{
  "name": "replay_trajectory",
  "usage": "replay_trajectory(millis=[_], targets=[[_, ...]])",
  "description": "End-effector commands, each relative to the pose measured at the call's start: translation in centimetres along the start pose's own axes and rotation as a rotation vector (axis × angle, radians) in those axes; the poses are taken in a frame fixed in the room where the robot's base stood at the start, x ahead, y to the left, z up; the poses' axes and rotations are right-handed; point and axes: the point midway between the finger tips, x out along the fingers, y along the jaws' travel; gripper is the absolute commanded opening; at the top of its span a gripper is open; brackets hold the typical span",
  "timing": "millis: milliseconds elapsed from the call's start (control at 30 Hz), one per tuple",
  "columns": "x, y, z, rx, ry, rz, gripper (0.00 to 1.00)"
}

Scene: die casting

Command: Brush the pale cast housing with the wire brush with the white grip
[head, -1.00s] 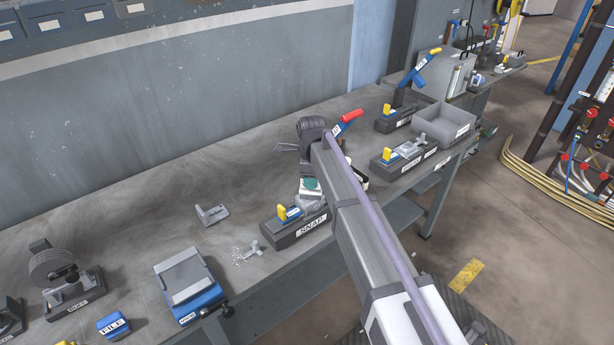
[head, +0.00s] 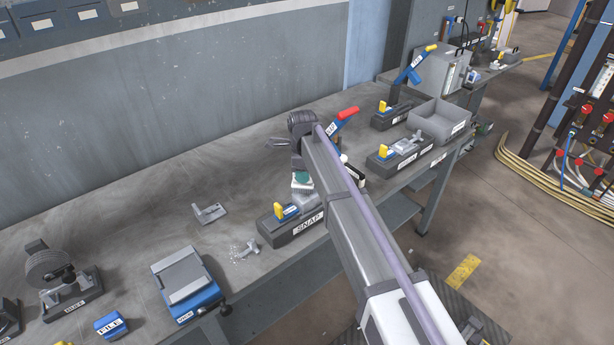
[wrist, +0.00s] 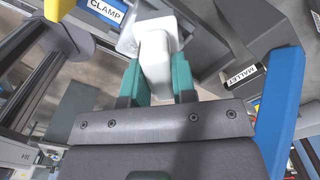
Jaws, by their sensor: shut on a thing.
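My gripper (head: 302,177), with teal fingers, is shut on the white grip of the wire brush. The white grip (wrist: 160,58) stands between the two fingers in the wrist view, and a little of the brush (head: 302,186) shows below them in the head view. The brush is right over the housing. My arm partly covers both, and I cannot tell whether the bristles touch the housing.
A blue vise (head: 188,280) is at the front left.

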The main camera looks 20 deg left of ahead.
Motion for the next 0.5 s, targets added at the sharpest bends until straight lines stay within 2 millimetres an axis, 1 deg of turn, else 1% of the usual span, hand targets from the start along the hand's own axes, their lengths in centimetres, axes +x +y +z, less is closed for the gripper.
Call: replay_trajectory(millis=[167,233,500], targets=[[-0.1,0.1,0.0,0.0,0.0,0.0,0.0],[-0.6,0.1,-0.1,0.0,0.0,0.0,0.0],[-4.4,0.1,-0.1,0.0,0.0,0.0,0.0]])
